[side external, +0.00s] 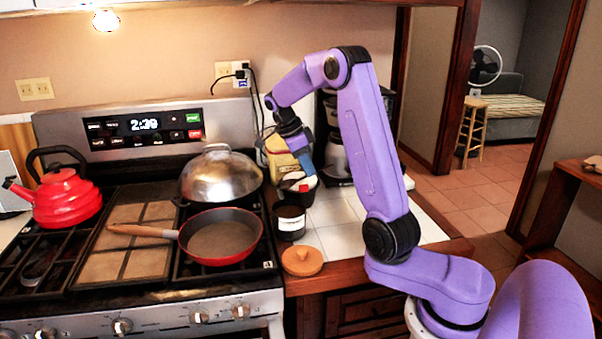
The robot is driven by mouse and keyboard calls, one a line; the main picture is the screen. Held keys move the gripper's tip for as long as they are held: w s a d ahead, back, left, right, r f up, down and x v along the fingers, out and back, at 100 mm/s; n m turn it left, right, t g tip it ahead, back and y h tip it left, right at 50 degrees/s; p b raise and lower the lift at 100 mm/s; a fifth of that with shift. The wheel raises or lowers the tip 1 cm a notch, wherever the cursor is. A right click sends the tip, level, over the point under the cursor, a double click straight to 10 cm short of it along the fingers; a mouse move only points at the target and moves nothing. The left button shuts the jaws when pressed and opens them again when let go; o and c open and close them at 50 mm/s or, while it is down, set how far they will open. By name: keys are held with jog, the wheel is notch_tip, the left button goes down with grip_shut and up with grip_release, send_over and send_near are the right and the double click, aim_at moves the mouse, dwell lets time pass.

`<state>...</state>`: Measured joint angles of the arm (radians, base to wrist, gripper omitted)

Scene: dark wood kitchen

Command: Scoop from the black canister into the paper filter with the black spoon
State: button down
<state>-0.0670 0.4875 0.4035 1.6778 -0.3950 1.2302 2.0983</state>
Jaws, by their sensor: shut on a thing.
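The black canister (290,221) stands open and upright on the white tiled counter, right of the stove. Just behind it is a dark holder with a white paper filter (309,182) showing at its rim. My gripper (304,165) points down over the filter holder, above and behind the canister. It is shut on a thin thing, probably the black spoon, which is too small and dark to make out. A small red spot shows just below the fingers; I cannot tell what it belongs to. The insides of the canister and filter are hard to see.
A wooden lid (302,261) lies at the counter's front edge. A yellow bag (283,160) and a dark coffee maker (335,150) stand behind. On the stove are a red pan (221,238), a domed metal lid (220,176) and a red kettle (66,197). Tiles to the right are clear.

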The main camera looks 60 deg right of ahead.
jog(key=w+d+n+t, duration=0.1)
jog(key=w+d+n, duration=0.25)
jog(key=d, duration=0.55)
jog(key=w+d+n+t, duration=0.1)
jog(key=w+d+n, duration=0.2)
jog(key=w+d, duration=0.35)
jog(key=shift+s+a+r+m+g+h, duration=0.1)
jog(key=shift+a+g+h, duration=0.3)
jog(key=shift+h, duration=0.95)
jog(key=shift+s+a+r+m+g+h, duration=0.2)
jog(key=shift+a+h, duration=0.3)
jog(key=shift+h, duration=0.9)
jog(key=shift+s+a+f+n+g+h, duration=0.1)
jog(key=shift+a+g+h, duration=0.35)
jog(key=shift+h, duration=0.9)
jog(key=d+y, duration=0.1)
jog(key=y, duration=0.1)
jog(key=d+t+y, duration=0.1)
jog(key=d+y, duration=0.1)
jog(key=y, duration=0.1)
jog(key=s+d+t+y, duration=0.1)
jog(key=y, duration=0.2)
jog(key=shift+s+d+r+t, duration=0.1)
jog(key=shift+d+t, duration=0.15)
jog(key=shift+d, duration=0.15)
